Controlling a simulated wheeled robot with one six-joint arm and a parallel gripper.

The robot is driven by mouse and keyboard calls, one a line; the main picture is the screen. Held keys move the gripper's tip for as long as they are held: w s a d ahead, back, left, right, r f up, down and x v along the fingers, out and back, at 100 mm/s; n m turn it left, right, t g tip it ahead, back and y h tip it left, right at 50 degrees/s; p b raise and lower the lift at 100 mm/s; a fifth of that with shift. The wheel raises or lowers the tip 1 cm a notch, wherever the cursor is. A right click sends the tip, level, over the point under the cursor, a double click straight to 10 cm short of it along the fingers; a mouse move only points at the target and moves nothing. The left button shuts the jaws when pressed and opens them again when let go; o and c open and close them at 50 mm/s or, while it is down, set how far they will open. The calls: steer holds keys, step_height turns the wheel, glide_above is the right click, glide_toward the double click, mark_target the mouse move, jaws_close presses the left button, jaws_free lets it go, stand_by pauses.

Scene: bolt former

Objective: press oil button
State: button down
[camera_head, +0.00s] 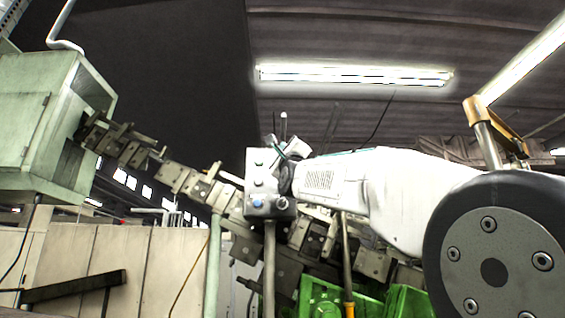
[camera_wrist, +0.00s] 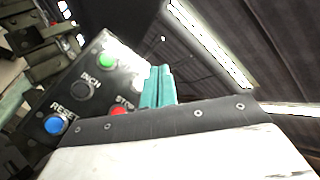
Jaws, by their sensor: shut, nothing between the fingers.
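The grey control box (camera_head: 258,175) stands on a post in the head view, with light green buttons and a blue button (camera_head: 257,203). In the wrist view the box (camera_wrist: 98,88) is tilted and carries a green button (camera_wrist: 106,60), a blue button (camera_wrist: 56,124) by the label RESET, a dark one by INCH, and a red button (camera_wrist: 120,111) partly hidden by my wrist. I can read no oil label. My gripper (camera_wrist: 158,86) has teal fingers, shut and empty, beside the box's right edge. In the head view it is mostly hidden behind my arm; I cannot tell whether it touches the box.
Machine parts (camera_head: 190,180) run diagonally behind the box. A pale green cabinet (camera_head: 40,120) stands at the left. Green crates (camera_head: 405,301) lie low behind the post. A yellow-and-grey pole (camera_head: 347,270) stands right of the post.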

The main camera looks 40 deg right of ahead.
steer(key=w+d, duration=0.4)
steer(key=w, duration=0.2)
steer(key=shift+w+d, duration=0.1)
stand_by(2.0)
steer(key=shift+w+d, duration=0.2)
steer(key=shift+w, duration=0.05)
steer(key=shift+w+d, duration=0.25)
steer(key=shift+w, duration=0.1)
stand_by(0.8)
stand_by(0.3)
steer(key=shift+s+a, duration=0.5)
steer(key=shift+s, duration=0.2)
steer(key=shift+s+a, duration=0.7)
steer(key=shift+s, duration=0.35)
steer(key=shift+s+a, duration=0.7)
steer(key=shift+s, duration=0.35)
